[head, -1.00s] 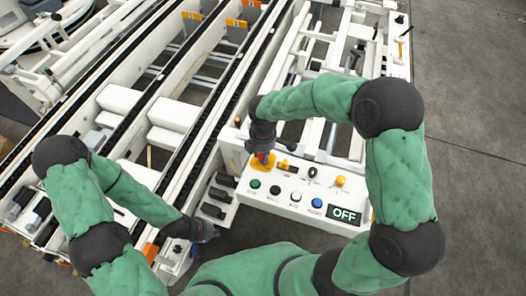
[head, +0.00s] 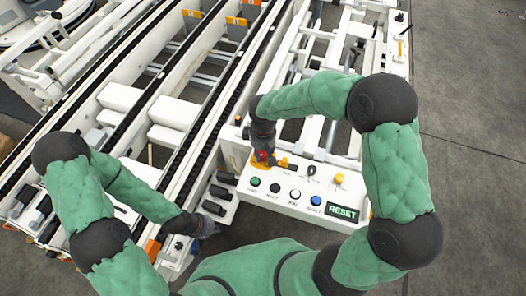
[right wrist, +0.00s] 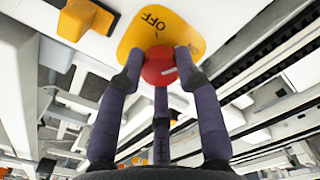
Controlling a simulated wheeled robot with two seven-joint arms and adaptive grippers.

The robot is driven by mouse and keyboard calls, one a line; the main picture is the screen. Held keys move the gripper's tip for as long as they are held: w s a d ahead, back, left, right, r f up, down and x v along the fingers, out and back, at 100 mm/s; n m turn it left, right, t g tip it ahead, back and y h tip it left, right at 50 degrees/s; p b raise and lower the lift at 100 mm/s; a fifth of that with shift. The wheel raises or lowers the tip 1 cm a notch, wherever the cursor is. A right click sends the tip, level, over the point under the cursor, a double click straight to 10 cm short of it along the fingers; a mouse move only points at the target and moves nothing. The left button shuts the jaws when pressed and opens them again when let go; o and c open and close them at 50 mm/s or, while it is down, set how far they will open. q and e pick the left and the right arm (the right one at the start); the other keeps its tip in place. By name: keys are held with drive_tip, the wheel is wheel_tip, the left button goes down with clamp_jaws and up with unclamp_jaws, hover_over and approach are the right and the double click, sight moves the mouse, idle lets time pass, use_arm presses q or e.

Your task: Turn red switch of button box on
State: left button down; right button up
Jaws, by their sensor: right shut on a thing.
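The red switch (right wrist: 159,66) sits on a yellow plate (right wrist: 185,34) marked OFF in the right wrist view. My right gripper (right wrist: 155,60) is shut on the red switch, its fingers around it.
The box also carries a black key switch (head: 311,171) and a yellow button (head: 339,179). Another yellow knob (right wrist: 76,20) is near the red switch in the right wrist view. White conveyor rails (head: 190,118) run along the left. Floor at the right is clear.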

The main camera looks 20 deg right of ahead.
sight(262, 153)
drive_tip(key=shift+a+m, duration=0.1)
drive_tip(key=shift+m, duration=1.5)
drive_tip(key=o, duration=1.1)
drive_tip(key=shift+o, duration=0.2)
wheel_tip(262, 153, up, 12)
